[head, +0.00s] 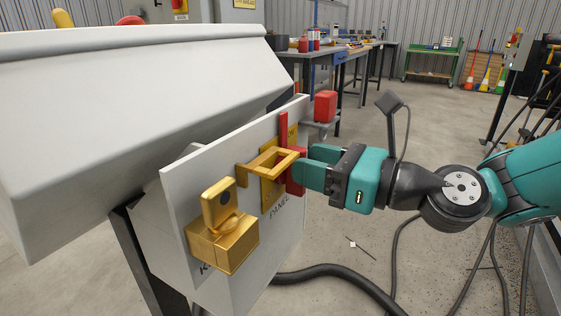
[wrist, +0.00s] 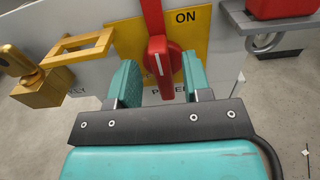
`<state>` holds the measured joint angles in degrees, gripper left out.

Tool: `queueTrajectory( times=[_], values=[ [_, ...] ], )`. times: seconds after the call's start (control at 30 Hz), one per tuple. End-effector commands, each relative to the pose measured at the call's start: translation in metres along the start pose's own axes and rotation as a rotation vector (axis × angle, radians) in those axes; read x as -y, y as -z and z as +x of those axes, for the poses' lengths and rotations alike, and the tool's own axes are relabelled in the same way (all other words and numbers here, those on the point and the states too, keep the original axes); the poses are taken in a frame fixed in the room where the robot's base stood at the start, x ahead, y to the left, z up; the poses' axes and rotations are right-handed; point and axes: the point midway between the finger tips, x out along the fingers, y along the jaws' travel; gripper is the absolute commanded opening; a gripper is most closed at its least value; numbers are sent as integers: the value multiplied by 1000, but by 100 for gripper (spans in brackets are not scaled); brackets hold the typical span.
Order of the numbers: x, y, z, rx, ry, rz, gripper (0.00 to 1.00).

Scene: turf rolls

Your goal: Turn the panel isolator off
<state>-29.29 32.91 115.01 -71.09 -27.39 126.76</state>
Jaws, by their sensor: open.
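The panel isolator (wrist: 163,60) is a red rotary knob with a white line, on a yellow plate (wrist: 195,45) marked ON at its upper right. Its grip stands roughly upright. A red bar rises above it. In the head view the isolator (head: 295,174) shows on the pale panel (head: 180,195) above the word PANEL. My gripper (wrist: 160,74) is open, with one teal finger on each side of the knob's lower part. I cannot tell whether either finger touches it. In the head view my gripper (head: 312,165) comes in from the right, and the near finger hides part of the knob.
A gold padlock-like block (head: 222,243) and a yellow open frame (head: 268,162) stick out left of the isolator. A red block (head: 325,106) sits on a small grey ledge to the right. Cables (head: 340,280) lie on the floor. Workbenches (head: 340,55) stand behind.

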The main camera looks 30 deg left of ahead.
Motion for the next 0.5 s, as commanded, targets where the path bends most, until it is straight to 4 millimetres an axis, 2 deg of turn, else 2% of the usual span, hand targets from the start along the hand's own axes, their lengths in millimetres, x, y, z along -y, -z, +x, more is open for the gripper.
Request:
queueTrajectory(
  times=[0.17,0.47,0.5],
  values=[
    [5,0,7,0,14,-1,45],
    [6,0,8,0,19,0,45],
    [6,0,8,0,19,0,40]
  ],
)
